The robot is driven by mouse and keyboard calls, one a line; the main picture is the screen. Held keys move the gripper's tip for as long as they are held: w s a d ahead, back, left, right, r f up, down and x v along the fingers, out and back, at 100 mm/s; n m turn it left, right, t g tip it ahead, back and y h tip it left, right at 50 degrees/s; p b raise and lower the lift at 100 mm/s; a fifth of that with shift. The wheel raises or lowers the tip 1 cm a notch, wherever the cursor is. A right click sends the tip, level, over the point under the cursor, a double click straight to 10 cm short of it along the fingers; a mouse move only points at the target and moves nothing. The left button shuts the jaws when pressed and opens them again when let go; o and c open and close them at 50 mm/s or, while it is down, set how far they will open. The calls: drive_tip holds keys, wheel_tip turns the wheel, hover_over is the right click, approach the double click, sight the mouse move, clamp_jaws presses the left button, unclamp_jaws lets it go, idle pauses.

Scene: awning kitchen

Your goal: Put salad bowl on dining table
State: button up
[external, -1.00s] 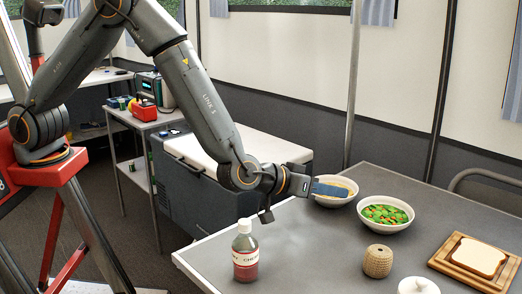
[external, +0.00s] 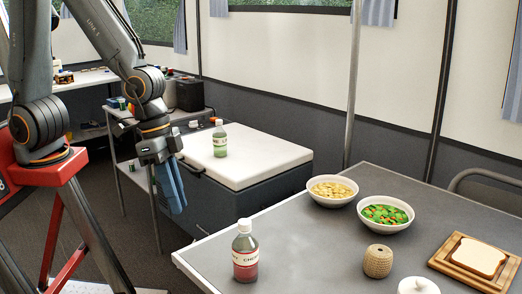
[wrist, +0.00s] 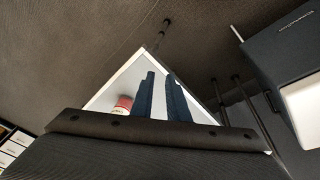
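The salad bowl (external: 388,228) is white and filled with green leaves and orange bits. It stands upright on the grey dining table (external: 310,240) in the external view. My gripper (external: 178,212) hangs pointing down, left of the table's near-left corner and well away from the bowl. Its two blue fingers also show in the wrist view (wrist: 161,76), with a gap and nothing held between them. The wrist view shows a pale table corner and a red-and-white bottle (wrist: 122,104) beyond the fingers, but no bowl.
A bowl of yellow food (external: 330,204), a red bottle (external: 245,255), a woven jar (external: 377,262), a white lidded pot (external: 418,286) and bread on a board (external: 440,264) share the table. A white-lidded chest (external: 265,160) with a green bottle (external: 220,140) stands behind.

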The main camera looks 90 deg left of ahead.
drive_tip(key=s+a+m+g+y, duration=0.1)
drive_tip(key=s+a, duration=0.3)
drive_tip(key=s, duration=0.7)
drive_tip(key=shift+a+r+g, duration=0.2)
drive_tip(key=shift+r+g, duration=0.05)
drive_tip(key=shift+g, duration=0.55)
drive_tip(key=a+r+n+p, duration=0.2)
drive_tip(key=a+r+p, duration=0.2)
drive_tip(key=a+p, duration=0.2)
drive_tip(key=shift+a+p, duration=0.4)
drive_tip(key=shift+a, duration=0.3)
